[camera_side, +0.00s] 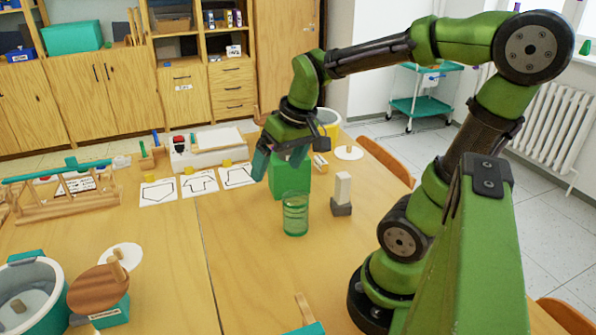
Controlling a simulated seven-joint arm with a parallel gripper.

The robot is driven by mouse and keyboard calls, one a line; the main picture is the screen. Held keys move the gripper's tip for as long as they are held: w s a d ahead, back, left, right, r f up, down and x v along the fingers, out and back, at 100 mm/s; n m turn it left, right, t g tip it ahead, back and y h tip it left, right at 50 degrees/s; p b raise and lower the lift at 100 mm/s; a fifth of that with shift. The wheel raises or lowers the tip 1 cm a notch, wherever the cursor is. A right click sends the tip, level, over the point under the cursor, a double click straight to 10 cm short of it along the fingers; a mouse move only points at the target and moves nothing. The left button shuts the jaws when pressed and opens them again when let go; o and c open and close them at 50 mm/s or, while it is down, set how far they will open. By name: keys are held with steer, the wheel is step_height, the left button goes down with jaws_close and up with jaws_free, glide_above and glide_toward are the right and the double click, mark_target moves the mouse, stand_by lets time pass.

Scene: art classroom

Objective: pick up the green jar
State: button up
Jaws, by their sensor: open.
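The green jar (295,214) is a see-through green cylinder standing upright on the wooden table, near the middle of the camera_side view. My gripper (280,168) hangs above and behind it, slightly to the left, with its fingers apart and pointing down. The jaws are open and hold nothing that I can see. A solid green block (289,184) stands just behind the jar, partly hidden by my gripper. I cannot tell how far the fingers are from the block.
A white and grey block stack (341,194) stands right of the jar. Several arrow cards (198,183) lie at left behind. A wooden rack (65,190), a grey tub (28,285) and a wooden disc piece (97,288) occupy the left. The table left of the jar is clear.

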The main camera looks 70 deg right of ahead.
mark_target(298, 193)
steer(key=d+f+n+g, duration=0.2)
steer(key=d+n+g, duration=0.25)
steer(key=d, duration=0.35)
steer(key=shift+n+t, duration=0.35)
steer(key=shift+n, duration=0.1)
steer(key=f, duration=1.1)
steer(key=shift+s, duration=0.25)
steer(key=f, duration=0.5)
steer(key=shift+a+f, duration=0.15)
steer(key=shift+a, duration=0.2)
